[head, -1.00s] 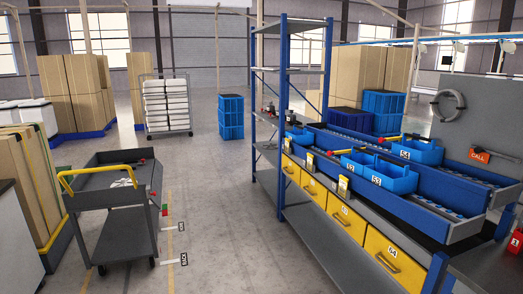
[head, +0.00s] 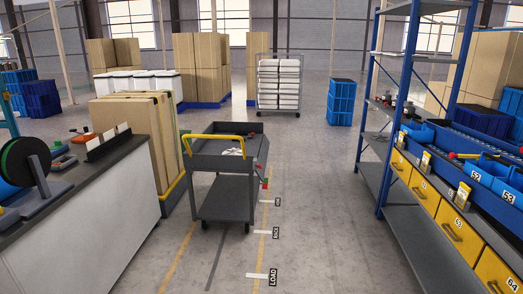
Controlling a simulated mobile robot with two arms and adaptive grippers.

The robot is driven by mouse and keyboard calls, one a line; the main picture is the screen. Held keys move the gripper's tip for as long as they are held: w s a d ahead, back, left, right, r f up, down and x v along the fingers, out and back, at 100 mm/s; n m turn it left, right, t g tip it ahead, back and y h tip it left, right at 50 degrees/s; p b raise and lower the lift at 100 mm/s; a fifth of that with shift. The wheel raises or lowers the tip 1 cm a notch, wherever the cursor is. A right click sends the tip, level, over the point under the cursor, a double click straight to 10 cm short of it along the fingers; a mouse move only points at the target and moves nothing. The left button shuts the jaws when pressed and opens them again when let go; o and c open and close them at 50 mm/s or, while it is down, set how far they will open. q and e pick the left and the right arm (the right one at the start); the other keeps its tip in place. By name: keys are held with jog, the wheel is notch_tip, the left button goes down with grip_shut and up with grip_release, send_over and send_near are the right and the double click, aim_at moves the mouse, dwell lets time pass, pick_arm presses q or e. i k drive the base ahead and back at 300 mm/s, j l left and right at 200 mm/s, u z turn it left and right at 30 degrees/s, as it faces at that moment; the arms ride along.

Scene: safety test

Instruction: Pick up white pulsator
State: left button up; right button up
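A small white item (head: 233,152) lies in the top tray of a dark grey cart (head: 225,205) with a yellow handle. It is too small to tell whether it is the white pulsator. A small red item (head: 252,134) is at the tray's far edge. Neither of my grippers is in view, and nothing is seen being held.
A white-sided workbench (head: 90,240) with a black reel stands at left, beside brown cartons (head: 140,125). A blue-framed shelf (head: 384,120) with yellow drawers (head: 460,237) stands at right. The floor (head: 325,215) between cart and shelf is clear.

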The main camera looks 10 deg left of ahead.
aim_at(233, 151)
jog(key=i+l, duration=0.1)
jog(key=i, duration=1.65)
jog(key=j+u, duration=0.05)
jog(key=j, duration=0.05)
